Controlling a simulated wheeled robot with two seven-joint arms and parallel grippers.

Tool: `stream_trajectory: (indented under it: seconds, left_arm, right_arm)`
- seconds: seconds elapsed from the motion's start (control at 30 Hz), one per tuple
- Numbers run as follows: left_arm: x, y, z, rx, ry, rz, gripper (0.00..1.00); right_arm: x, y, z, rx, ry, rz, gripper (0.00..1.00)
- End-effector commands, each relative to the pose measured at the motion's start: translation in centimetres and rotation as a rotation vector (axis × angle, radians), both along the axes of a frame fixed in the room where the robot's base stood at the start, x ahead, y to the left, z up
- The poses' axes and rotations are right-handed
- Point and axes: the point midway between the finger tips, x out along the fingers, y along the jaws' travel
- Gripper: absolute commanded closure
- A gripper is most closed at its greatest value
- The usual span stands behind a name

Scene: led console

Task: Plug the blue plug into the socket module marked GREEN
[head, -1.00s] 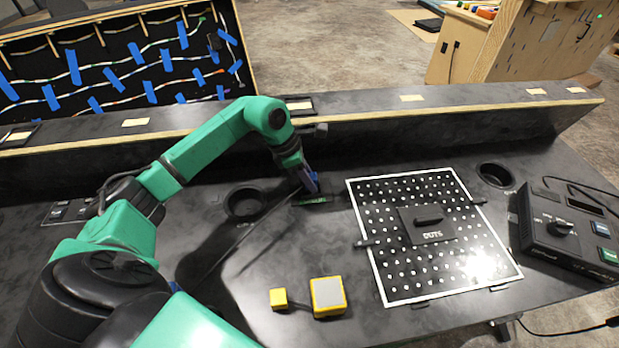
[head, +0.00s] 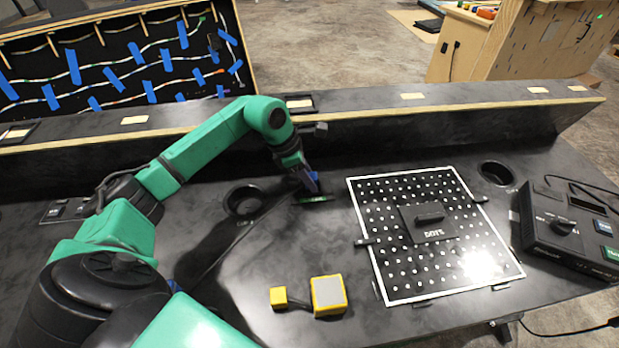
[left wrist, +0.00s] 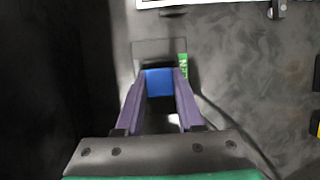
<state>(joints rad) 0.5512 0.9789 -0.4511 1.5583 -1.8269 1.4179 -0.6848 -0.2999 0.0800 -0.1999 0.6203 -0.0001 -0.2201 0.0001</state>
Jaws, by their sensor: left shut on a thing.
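My left gripper (head: 311,185) is low over the console top, left of the white-framed dotted panel. In the left wrist view its two purple fingers (left wrist: 160,88) are shut on the blue plug (left wrist: 160,83). The plug also shows as a small blue patch in the head view (head: 312,177). The dark socket module with a green label (head: 316,199) lies right at the plug; its label shows partly in the left wrist view (left wrist: 183,66). The plug's front end is at the module, but I cannot tell how far in it sits. My right gripper is not in view.
A dotted panel (head: 365,215) with a black handled block (head: 428,222) lies to the right. A round hole (head: 245,201) is left of the gripper. A yellow block with a grey top (head: 328,296) and smaller yellow block (head: 278,298) stand in front. A black control box (head: 570,235) is far right.

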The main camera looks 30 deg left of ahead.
Motion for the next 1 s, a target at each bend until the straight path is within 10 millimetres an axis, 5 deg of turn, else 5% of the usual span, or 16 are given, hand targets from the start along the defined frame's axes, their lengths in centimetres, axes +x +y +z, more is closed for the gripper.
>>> stream_trajectory:
  seconds: [0.37,0.4,0.5,0.7,0.73,0.77,1.0]
  left_arm:
    - [-0.33,-0.06,-0.81,0.005,0.014,-0.003,1.0]
    - [-0.34,-0.06,-0.85,0.005,0.015,-0.004,0.56]
    - [-0.39,-0.06,-0.91,0.005,0.017,-0.004,0.28]
    - [-0.45,-0.06,-1.0,0.005,0.02,-0.004,0.28]
    - [-0.45,-0.06,-1.02,0.006,0.021,-0.004,0.48]
    - [-0.46,-0.07,-1.02,0.006,0.021,-0.004,0.37]
    - [-0.46,-0.07,-0.44,0.006,0.021,-0.004,0.36]
  right_arm:
    - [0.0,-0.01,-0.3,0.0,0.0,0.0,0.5]
    - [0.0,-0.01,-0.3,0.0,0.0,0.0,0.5]
    - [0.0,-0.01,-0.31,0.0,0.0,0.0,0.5]
    - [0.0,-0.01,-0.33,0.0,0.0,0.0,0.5]
    - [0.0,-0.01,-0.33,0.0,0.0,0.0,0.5]
    - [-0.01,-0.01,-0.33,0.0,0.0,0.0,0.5]
    - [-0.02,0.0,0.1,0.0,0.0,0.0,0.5]
